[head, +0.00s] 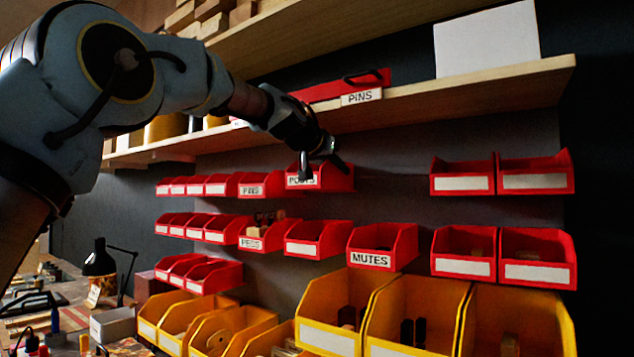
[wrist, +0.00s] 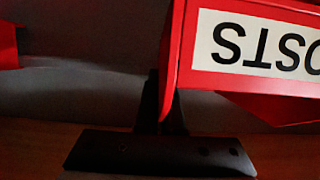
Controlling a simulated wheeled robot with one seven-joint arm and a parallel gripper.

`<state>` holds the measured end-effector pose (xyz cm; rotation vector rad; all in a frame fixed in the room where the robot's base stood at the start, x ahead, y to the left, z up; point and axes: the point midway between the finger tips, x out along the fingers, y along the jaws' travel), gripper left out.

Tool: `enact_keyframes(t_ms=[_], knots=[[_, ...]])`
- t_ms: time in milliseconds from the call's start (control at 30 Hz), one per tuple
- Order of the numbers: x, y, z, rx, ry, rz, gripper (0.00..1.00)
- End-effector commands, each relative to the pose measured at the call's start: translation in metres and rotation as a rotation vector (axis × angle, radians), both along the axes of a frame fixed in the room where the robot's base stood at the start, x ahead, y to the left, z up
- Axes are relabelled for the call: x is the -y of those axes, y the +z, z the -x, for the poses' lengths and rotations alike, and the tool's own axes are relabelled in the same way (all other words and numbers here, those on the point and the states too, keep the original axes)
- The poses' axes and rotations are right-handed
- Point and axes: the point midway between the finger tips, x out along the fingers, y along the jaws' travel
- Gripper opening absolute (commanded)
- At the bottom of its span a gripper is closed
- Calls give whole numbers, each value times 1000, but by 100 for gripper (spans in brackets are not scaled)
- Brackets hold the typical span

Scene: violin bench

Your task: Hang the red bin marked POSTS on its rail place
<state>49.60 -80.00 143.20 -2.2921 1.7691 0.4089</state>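A bare stretch of wall (head: 392,188) lies right of the bin, before two red bins (head: 536,172). Below hang a blank-labelled red bin (head: 318,238) and the MUTES bin (head: 383,246). A wooden shelf (head: 470,98) overhangs, carrying a red PINS-labelled item (head: 345,88). Yellow bins (head: 415,310) stand lower.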

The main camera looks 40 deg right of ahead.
Motion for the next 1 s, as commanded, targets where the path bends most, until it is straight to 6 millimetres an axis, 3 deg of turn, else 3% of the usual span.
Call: enact_keyframes(t_ms=[1000], knots=[[0, -15, 0, 0, 0, 0, 0]])
